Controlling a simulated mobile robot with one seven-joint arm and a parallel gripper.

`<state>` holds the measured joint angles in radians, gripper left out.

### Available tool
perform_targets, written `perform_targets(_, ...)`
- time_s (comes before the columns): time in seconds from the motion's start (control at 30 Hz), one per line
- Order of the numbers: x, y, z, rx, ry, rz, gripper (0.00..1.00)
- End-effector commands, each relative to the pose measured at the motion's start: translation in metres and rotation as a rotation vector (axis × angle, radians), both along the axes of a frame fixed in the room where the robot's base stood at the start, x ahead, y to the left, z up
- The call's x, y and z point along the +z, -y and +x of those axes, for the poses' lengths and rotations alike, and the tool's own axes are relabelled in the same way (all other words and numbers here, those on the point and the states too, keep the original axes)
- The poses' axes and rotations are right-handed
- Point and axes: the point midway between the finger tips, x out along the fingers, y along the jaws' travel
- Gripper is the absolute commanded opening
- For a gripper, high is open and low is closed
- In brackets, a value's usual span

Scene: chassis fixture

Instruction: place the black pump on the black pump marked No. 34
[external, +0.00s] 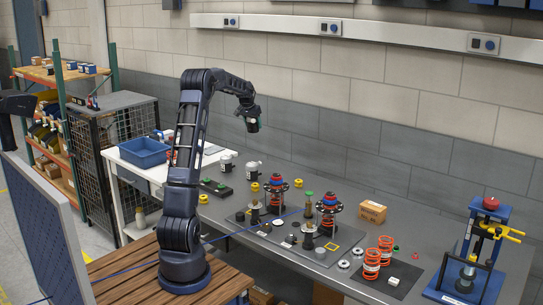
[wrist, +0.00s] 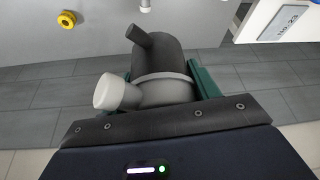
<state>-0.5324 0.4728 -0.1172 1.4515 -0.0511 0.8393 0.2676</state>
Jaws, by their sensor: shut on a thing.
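My gripper (external: 252,124) is raised above the back left part of the grey bench. In the wrist view my gripper (wrist: 163,78) has green fingers shut on a black pump (wrist: 158,56). This pump has a dark cylindrical body, a thin dark stub, a grey band and a pale side port. In the external view it is too small to make out clearly. I cannot read a No. 34 mark anywhere.
A dark plate with green parts (external: 216,187) lies at the bench's left. Red-and-blue spring assemblies (external: 277,190) stand mid-bench. Orange springs (external: 372,262), a cardboard box (external: 373,211) and a blue press (external: 474,255) are farther right. A blue bin (external: 144,152) sits on the white side table.

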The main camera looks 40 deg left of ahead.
Motion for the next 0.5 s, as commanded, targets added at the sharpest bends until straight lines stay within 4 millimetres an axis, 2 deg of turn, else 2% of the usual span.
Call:
perform_targets(0.2, -0.046, 0.0, -0.001, 0.001, -0.002, -0.001, 0.19)
perform_targets(0.5, -0.104, 0.0, 0.0, 0.0, -0.001, -0.001, 0.19)
